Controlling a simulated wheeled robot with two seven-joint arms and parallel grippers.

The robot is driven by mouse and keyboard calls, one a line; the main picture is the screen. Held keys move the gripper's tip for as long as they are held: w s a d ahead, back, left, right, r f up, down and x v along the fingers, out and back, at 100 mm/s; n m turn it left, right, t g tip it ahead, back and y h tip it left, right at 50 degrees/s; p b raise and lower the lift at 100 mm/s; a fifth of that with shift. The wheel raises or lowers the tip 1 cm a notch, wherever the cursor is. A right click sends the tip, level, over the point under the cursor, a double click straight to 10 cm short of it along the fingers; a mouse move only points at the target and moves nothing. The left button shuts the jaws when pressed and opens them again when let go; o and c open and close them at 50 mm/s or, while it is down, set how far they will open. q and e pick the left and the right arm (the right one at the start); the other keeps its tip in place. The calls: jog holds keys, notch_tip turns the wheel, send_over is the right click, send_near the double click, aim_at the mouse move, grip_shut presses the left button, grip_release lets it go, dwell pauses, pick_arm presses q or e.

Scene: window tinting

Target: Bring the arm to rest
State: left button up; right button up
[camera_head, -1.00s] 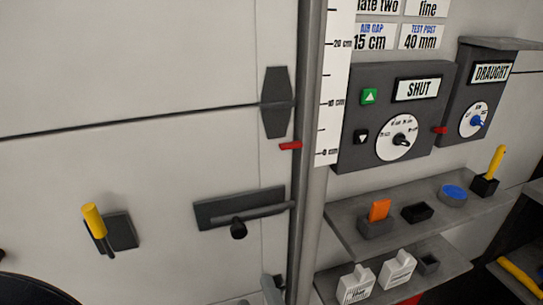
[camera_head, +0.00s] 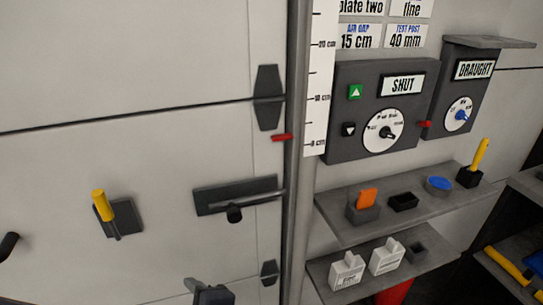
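Neither gripper can be made out for certain in the head view. A grey prong joined to a dark block (camera_head: 212,295) shows at the bottom edge, cut off by the frame. I cannot tell whether it is part of one of my arms or a fitting on the pale panel. No held object can be seen.
The pale panelled wall (camera_head: 130,70) carries a yellow-handled lever (camera_head: 102,205) and a latch bar (camera_head: 236,195). A grey post (camera_head: 297,200) stands beside a scale (camera_head: 320,80). Right are the SHUT box (camera_head: 350,140), DRAUGHT box (camera_head: 445,115) and two shelves (camera_head: 335,225) holding small items.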

pick_arm(q)
jog(key=s+a+f+n+g+h+p, duration=0.2)
jog(key=s+a+n+g+h+p, duration=0.1)
jog(key=s+a+n+g+h, duration=0.45)
notch_tip(320, 180, up, 6)
jog(key=w+n+t+h+p, duration=0.1)
jog(key=n+t+h+p, duration=0.2)
jog(key=n, duration=0.7)
jog(key=shift+w+d+t+h, duration=0.3)
jog(key=shift+w+t+h, duration=0.1)
jog(key=shift+t+h, duration=0.35)
